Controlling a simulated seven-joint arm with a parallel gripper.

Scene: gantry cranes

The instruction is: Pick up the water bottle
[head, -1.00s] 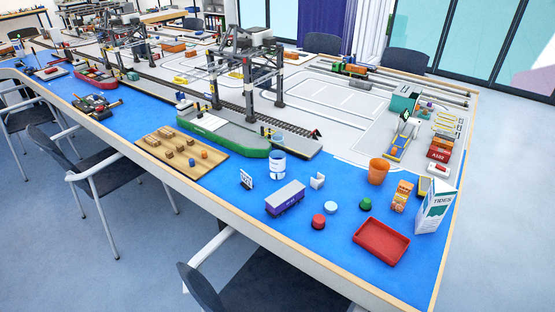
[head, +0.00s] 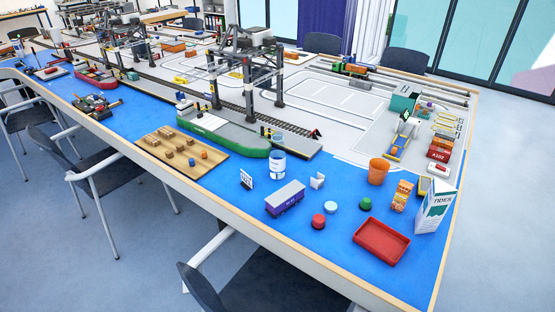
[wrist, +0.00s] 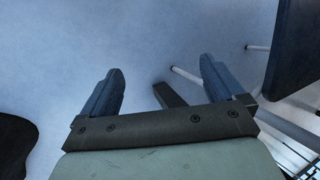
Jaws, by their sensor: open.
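I cannot make out a water bottle for certain in either view. A white and blue cylindrical container (head: 277,165) stands upright on the blue table top, near the end of the green model ship; I cannot tell whether it is a bottle. My gripper (wrist: 160,82) shows only in the wrist view. Its two dark fingers are spread apart with nothing between them. It points at the bare blue-grey floor, away from the table top.
The blue table (head: 335,239) holds an orange cup (head: 378,171), a red tray (head: 381,240), a purple and grey wagon (head: 285,198) and a white carton (head: 433,207). Model gantry cranes (head: 247,68) stand behind. Chairs (head: 245,286) line the front edge.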

